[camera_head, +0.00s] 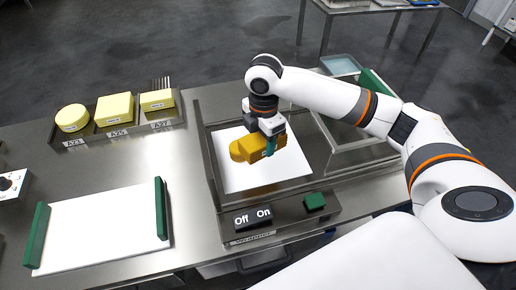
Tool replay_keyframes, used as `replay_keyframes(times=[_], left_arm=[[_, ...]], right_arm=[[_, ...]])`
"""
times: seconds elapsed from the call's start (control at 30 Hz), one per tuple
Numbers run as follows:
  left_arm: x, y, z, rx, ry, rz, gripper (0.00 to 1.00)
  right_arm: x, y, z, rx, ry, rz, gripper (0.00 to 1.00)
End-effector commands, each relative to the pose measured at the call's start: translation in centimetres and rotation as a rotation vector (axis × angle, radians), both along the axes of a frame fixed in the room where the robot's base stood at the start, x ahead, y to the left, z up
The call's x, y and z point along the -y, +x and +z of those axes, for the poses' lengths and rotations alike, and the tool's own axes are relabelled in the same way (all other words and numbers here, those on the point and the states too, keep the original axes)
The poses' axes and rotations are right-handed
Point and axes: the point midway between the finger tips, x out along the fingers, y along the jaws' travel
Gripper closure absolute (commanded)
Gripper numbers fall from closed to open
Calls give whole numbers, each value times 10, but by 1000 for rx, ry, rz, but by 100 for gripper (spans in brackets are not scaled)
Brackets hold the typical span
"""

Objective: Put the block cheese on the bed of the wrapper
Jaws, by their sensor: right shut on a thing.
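My right gripper (269,143) reaches in from the right and points down over the wrapper (209,160). It is shut on the block cheese (246,151), a deep-yellow piece whose left end looks rounded. The cheese is over the white sheet on the wrapper's bed (262,184). I cannot tell whether it touches the sheet or hangs just above it. The gripper hides part of the cheese. My left gripper is not in view.
A dark tray (118,139) at the back left holds paler cheeses on labelled places. A white board (104,229) with green side bars lies at the front left. Off and On switches (253,217) and a green block (314,201) sit on the wrapper's front.

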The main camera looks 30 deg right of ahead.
Motion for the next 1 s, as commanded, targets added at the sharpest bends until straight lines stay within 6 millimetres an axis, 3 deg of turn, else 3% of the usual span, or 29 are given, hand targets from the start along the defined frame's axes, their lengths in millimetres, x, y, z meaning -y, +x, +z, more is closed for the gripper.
replay_keyframes(times=[0.3,0.5,0.73,1.0], left_arm=[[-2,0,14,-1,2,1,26],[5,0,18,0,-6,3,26],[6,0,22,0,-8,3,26],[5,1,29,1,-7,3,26]], right_arm=[[42,36,4,7,1,731,80],[62,49,5,9,0,1083,80],[72,55,-2,7,0,1250,80],[72,54,-49,6,-1,1262,80]])
